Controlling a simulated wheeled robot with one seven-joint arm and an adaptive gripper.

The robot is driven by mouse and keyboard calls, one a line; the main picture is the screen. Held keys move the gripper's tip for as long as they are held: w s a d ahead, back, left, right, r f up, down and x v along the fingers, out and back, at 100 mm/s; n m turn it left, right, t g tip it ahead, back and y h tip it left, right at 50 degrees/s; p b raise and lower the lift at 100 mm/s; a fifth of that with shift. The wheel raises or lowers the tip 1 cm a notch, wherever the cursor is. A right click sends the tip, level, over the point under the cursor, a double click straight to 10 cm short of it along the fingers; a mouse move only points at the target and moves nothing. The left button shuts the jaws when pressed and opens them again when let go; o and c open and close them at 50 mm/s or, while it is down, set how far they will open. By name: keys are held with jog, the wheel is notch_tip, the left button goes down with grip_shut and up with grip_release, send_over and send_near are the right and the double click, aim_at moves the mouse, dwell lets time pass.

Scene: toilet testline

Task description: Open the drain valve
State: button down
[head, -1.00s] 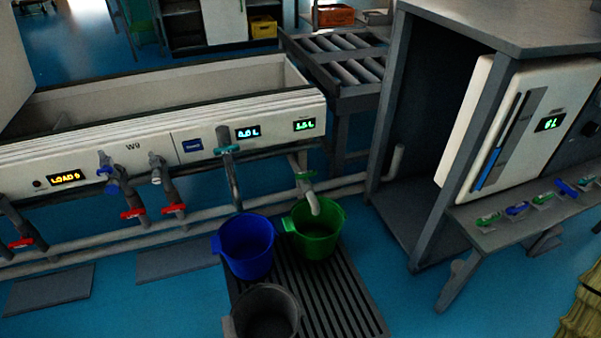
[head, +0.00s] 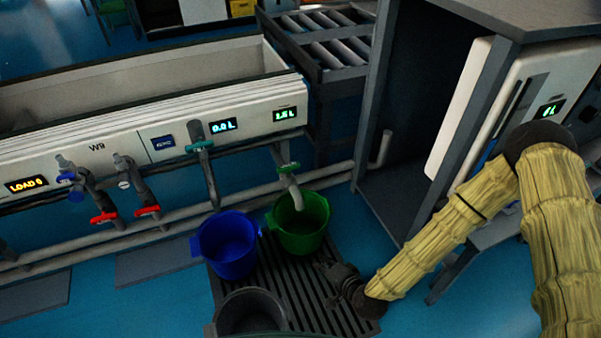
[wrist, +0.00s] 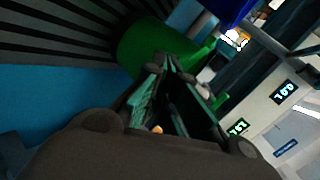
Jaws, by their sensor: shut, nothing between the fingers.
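The drain valve appears to be the valve with a green handle (head: 288,168) on the bench front, at the right end below a lit display. Its pale spout (head: 297,198) bends down into a green bucket (head: 303,238). A second valve with a teal handle (head: 199,146) sits to its left. My gripper (head: 335,270) is shut and empty, low over the grate, right of and nearer than the green bucket, well apart from the green handle. In the wrist view, my gripper's fingers (wrist: 168,68) are in front of the green bucket (wrist: 150,42).
A blue bucket (head: 228,247) and a dark bucket (head: 250,312) stand on the slatted grate (head: 300,290) beside the green one. Red-handled valves (head: 104,217) and low pipes line the bench at left. A grey cabinet (head: 400,190) stands close on the right.

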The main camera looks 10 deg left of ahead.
jog(key=w+a+r+m+t+y, duration=0.2)
jog(key=w+a+r+m+t, duration=0.15)
jog(key=w+r, duration=0.45)
jog(key=m+t, duration=0.2)
jog(key=t, duration=0.1)
send_near(299, 167)
jog(key=shift+n, duration=0.25)
jog(key=b+x, duration=0.5)
jog(key=shift+w+f+b, duration=0.1)
jog(key=shift+b, duration=0.2)
jog(key=shift+b+x, duration=0.4)
jog(key=shift+x, duration=0.55)
